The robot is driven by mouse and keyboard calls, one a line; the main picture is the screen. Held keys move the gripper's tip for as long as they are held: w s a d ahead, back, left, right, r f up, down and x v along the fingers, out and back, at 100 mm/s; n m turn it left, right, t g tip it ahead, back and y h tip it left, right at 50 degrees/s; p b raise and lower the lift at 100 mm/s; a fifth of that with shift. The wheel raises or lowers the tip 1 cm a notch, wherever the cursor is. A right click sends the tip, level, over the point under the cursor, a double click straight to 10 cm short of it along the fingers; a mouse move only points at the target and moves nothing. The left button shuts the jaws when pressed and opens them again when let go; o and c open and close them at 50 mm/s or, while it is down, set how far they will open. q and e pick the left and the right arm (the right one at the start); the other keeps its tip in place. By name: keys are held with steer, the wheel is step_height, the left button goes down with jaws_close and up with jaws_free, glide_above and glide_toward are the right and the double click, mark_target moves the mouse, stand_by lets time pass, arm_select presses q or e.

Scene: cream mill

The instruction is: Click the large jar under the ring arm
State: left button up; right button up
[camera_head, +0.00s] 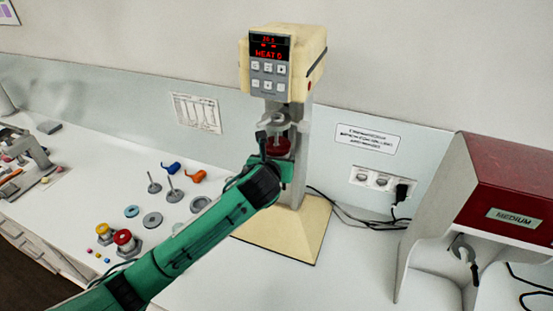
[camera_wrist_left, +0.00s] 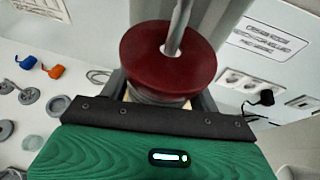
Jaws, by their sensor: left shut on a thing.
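The large jar has a dark red lid (camera_head: 277,146). In the wrist view the lid (camera_wrist_left: 150,62) fills the upper middle, with a little of the jar body (camera_wrist_left: 158,98) below it. My left gripper (camera_head: 272,165) is shut on the jar and holds it in front of the mixer column. The pale grey ring arm (camera_head: 273,122) is just above the lid in the head view. A grey shaft (camera_wrist_left: 178,25) meets the lid at a pale spot near its centre; I cannot tell if it enters. Whether the jar is seated is hidden. My right gripper is out of view.
The cream mixer (camera_head: 284,65) has a lit "HEAT 0" display and a wide base (camera_head: 300,235). Small jars with red and yellow lids (camera_head: 124,240), discs and stirrers lie to the left. A red-topped "MEDIUM" machine (camera_head: 505,190) stands right, with cables between.

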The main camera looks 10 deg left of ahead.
mark_target(276, 141)
arm_select(q)
steer(key=shift+r, duration=0.3)
steer(key=shift+r, duration=1.15)
steer(key=shift+r, duration=0.25)
steer(key=shift+r, duration=1.1)
steer(key=shift+r, duration=0.25)
stand_by(0.5)
steer(key=o, duration=1.5)
steer(key=shift+s, duration=0.1)
steer(key=v, duration=0.8)
steer(key=shift+s+r, duration=0.15)
steer(key=shift+s, duration=0.25)
